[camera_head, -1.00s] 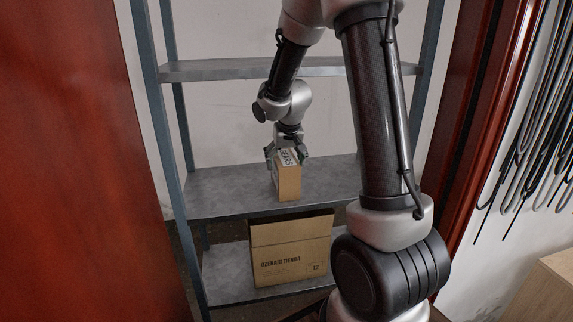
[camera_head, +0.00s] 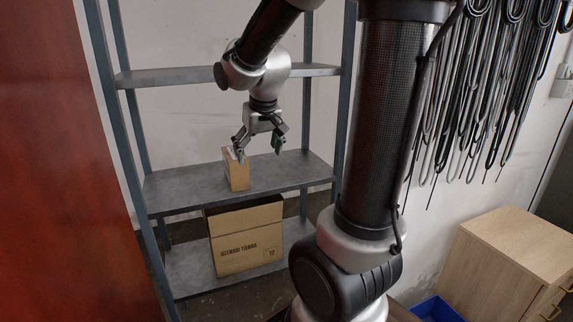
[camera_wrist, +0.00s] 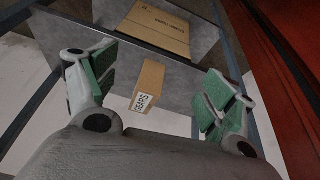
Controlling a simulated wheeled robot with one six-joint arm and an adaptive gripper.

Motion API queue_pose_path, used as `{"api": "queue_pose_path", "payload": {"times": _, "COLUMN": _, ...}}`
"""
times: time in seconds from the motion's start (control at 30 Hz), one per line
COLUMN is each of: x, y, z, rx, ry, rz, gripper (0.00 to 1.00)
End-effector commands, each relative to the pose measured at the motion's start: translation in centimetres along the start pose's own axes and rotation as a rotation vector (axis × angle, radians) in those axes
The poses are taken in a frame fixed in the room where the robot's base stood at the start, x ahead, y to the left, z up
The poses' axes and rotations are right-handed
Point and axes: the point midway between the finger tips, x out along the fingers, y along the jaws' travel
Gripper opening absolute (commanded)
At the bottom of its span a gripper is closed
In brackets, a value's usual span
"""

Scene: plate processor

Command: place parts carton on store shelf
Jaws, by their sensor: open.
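The small brown parts carton (camera_head: 236,171) stands upright on the middle shelf (camera_head: 290,172) of the grey metal rack. In the wrist view the carton (camera_wrist: 149,86) shows a white label reading "GEARS" and lies between and beyond my fingers. My gripper (camera_head: 260,150) is open and empty, just above the carton and a little to its right. In the wrist view the green-padded fingers of my gripper (camera_wrist: 158,92) are spread wide, with a gap on both sides of the carton.
A large cardboard box (camera_head: 247,238) sits on the lower shelf, and it also shows in the wrist view (camera_wrist: 157,27). An upper shelf (camera_head: 170,76) is close to my arm. A red panel (camera_head: 75,190) stands left. Cables (camera_head: 475,90) hang right, above a wooden cabinet (camera_head: 505,262) and blue bin (camera_head: 437,309).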

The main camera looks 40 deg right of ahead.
Motion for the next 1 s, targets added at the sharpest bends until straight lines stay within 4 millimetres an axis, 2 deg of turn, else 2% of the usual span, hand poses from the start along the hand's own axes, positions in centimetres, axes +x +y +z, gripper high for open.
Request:
{"api": "queue_pose_path", "payload": {"times": 0.03, "x": -2.5, "y": 0.1, "z": 1.9, "rx": -0.016, "ry": 0.01, "rz": -0.01, "gripper": 0.84}}
{"api": "queue_pose_path", "payload": {"times": 0.1, "x": -5.2, "y": 0.3, "z": 5.1, "rx": -0.045, "ry": 0.005, "rz": -0.025, "gripper": 0.84}}
{"api": "queue_pose_path", "payload": {"times": 0.2, "x": -7.9, "y": 0.4, "z": 9.4, "rx": -0.087, "ry": 0.0, "rz": -0.05, "gripper": 0.84}}
{"api": "queue_pose_path", "payload": {"times": 0.3, "x": -9.5, "y": 0.5, "z": 12.9, "rx": -0.122, "ry": -0.004, "rz": -0.073, "gripper": 0.84}}
{"api": "queue_pose_path", "payload": {"times": 0.4, "x": -10.3, "y": 0.4, "z": 15.2, "rx": -0.148, "ry": -0.007, "rz": -0.091, "gripper": 0.84}}
{"api": "queue_pose_path", "payload": {"times": 0.57, "x": -10.7, "y": 0.4, "z": 16.5, "rx": -0.165, "ry": -0.011, "rz": -0.101, "gripper": 0.84}}
{"api": "queue_pose_path", "payload": {"times": 1.0, "x": -10.7, "y": 0.4, "z": 16.5, "rx": -0.164, "ry": -0.011, "rz": -0.101, "gripper": 0.84}}
